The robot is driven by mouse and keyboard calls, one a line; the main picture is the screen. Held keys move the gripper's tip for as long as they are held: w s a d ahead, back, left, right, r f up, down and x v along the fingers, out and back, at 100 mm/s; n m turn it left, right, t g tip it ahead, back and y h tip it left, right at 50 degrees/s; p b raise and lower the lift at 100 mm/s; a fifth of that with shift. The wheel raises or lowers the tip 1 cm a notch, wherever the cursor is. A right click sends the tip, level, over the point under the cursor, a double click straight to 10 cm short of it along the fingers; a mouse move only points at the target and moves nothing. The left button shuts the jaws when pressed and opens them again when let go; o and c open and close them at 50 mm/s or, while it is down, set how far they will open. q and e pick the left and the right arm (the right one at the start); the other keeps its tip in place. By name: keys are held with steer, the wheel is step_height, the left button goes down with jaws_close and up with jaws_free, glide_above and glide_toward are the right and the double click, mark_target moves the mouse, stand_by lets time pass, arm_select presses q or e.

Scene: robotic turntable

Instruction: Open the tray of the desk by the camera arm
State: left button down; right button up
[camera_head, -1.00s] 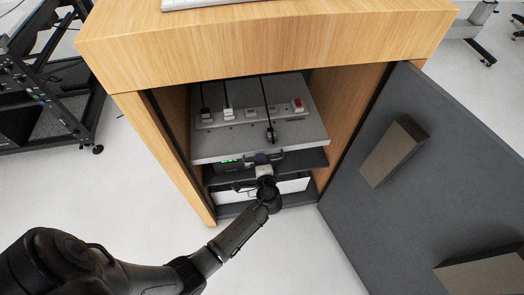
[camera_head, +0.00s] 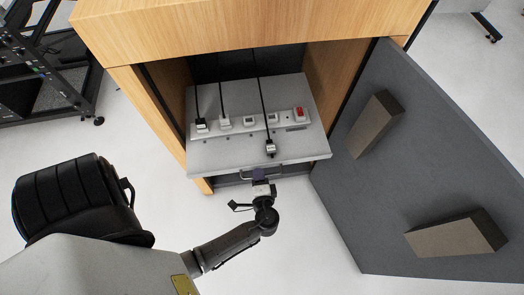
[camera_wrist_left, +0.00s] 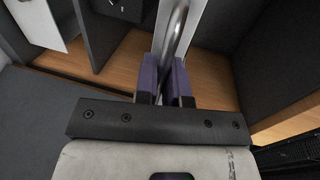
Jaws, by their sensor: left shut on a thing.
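The desk (camera_head: 215,30) is a wooden cabinet with its front compartment open. Its grey tray (camera_head: 225,156) sticks out of the compartment and bears a white power strip with plugs and cables. My left gripper (camera_head: 260,175) is at the tray's front edge, shut on the metal handle (camera_head: 290,168) below it. In the left wrist view the purple fingertips (camera_wrist_left: 165,78) sit on both sides of the curved metal handle (camera_wrist_left: 172,38). My right gripper is in neither view.
A dark grey door (camera_head: 410,165) with two brown blocks stands open on the right. A black rack (camera_head: 50,80) stands at the far left.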

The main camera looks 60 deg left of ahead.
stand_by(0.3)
arm_select(q)
steer(key=c, duration=1.3)
jaws_free()
steer(key=shift+o, duration=0.2)
steer(key=shift+d, duration=0.15)
